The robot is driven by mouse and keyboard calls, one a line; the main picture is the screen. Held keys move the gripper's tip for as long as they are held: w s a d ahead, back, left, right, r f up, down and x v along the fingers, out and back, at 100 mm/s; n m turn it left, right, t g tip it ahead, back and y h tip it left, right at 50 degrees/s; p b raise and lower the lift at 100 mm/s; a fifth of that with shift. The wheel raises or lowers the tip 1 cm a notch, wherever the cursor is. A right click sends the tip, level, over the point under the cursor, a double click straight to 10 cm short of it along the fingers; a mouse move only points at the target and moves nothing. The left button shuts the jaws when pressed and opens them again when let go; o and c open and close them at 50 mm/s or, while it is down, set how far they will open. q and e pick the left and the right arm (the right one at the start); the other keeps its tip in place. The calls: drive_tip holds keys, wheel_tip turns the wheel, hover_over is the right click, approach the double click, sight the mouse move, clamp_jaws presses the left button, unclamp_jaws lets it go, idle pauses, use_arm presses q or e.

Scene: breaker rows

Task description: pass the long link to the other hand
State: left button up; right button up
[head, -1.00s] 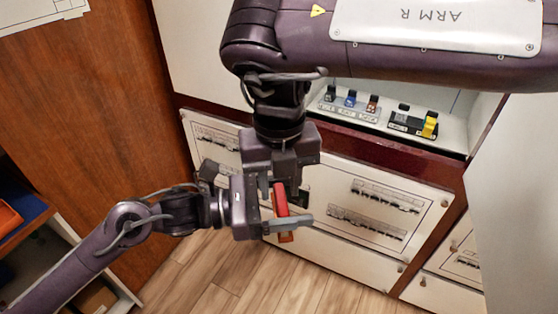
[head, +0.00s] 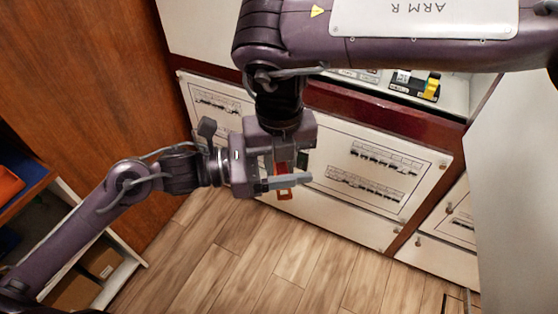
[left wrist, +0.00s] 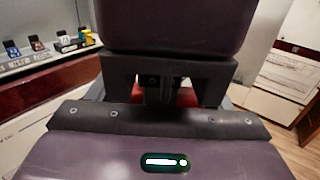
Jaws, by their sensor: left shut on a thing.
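The long link (head: 285,193) is a red-orange bar hanging upright at my left gripper, with its lower end showing below the fingers. My left gripper (head: 284,183) comes in from the left and is shut on it. My right gripper (head: 286,160) points down from above, close over the left one. Its fingers stand apart on either side of the link's upper part, and I see no clear contact. In the left wrist view, bits of red link (left wrist: 187,97) show behind dark finger parts. The link's top is hidden by the right gripper.
A breaker cabinet with a white panel (head: 330,210) of breaker rows stands behind the grippers. A yellow-handled switch (head: 432,88) sits on a ledge above. A shelf with an orange item (head: 8,184) is at far left. The wooden floor (head: 220,270) below is clear.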

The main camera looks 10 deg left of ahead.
use_arm(q)
drive_tip(key=o, duration=1.2)
drive_tip(key=shift+c, duration=0.2)
